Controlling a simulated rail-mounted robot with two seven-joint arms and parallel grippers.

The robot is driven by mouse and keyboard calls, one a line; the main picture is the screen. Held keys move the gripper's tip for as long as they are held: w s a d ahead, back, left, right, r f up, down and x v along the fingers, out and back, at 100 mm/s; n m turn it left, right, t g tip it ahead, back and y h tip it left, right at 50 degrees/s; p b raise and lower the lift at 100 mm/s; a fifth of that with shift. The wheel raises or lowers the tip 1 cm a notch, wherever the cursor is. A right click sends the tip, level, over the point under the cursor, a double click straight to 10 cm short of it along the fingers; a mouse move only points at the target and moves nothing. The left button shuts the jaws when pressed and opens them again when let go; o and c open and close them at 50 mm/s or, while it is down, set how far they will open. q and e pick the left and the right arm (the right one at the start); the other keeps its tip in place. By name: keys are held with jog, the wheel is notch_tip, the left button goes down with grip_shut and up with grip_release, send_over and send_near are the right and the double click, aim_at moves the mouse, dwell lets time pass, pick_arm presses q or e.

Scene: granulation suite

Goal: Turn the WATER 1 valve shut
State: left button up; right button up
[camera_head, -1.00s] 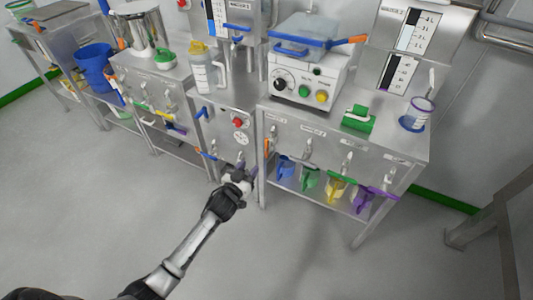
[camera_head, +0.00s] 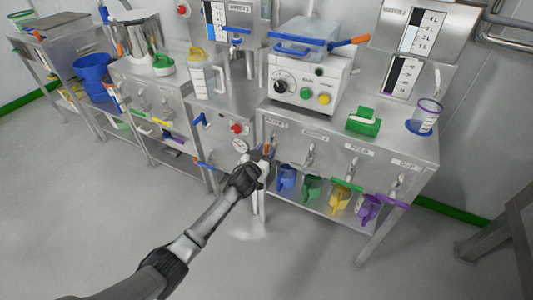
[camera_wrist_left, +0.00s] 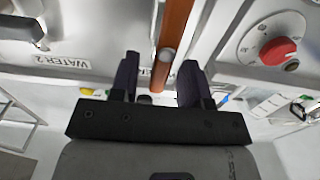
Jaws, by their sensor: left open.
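The WATER 1 valve's orange lever (camera_head: 268,148) is at the left end of the right bench's front panel, mostly covered by my gripper in the head view. My left gripper (camera_head: 263,153) is at the lever, also seen in the left wrist view (camera_wrist_left: 158,78). Its dark fingers are open, one on each side of the lever in the picture. I cannot tell whether they touch it. My right gripper is out of view.
The WATER 2 label (camera_wrist_left: 66,60) is beside the lever. A red knob (camera_head: 236,128) is on the panel left. Floor in front is clear.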

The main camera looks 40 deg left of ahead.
pick_arm(q)
jog(key=shift+w+a, duration=0.1)
jog(key=shift+w, duration=0.4)
grip_shut()
